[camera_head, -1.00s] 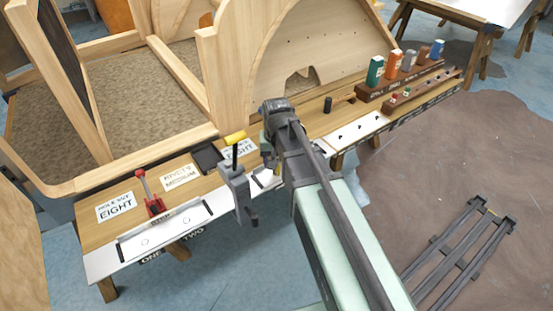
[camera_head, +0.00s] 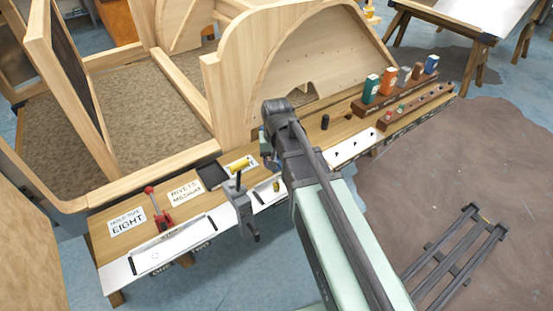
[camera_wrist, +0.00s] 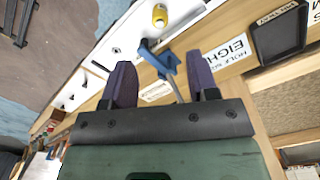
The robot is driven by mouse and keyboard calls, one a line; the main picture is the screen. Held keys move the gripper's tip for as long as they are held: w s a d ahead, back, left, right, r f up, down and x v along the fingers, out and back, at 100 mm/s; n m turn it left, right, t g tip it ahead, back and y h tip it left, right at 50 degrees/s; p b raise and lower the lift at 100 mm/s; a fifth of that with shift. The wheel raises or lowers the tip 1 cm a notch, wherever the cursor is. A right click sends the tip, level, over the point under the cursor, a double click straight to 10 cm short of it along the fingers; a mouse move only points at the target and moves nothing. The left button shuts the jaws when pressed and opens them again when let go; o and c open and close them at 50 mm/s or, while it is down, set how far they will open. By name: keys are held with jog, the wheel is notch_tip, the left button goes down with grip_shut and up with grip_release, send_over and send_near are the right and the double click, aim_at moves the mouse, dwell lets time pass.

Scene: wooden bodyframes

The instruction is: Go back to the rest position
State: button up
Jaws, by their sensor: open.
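My gripper (camera_wrist: 160,62) shows in the wrist view with its two dark purple fingers apart, so it is open. A blue piece (camera_wrist: 158,60) with a thin silver rod appears between the fingers in that picture; I cannot tell its distance or whether it touches them. In the head view my arm reaches over the workbench (camera_head: 103,240), and its end hides the fingertips. A grey clamp (camera_head: 241,205) with a yellow handle (camera_head: 240,165) stands at the bench's front edge, just left of my arm's end.
A red toggle clamp (camera_head: 160,215), a black tray (camera_head: 212,175) and label cards lie on the bench's left part. A rack with several coloured bottles (camera_head: 388,82) stands at right. The wooden bodyframe (camera_head: 230,95) rises behind. Floor at right is open around a dark metal frame (camera_head: 460,255).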

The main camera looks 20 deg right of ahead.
jog(key=s+r+n+p, duration=0.2)
jog(key=s+r+p, duration=0.1)
jog(key=s, duration=0.8)
jog(key=shift+r, duration=0.2)
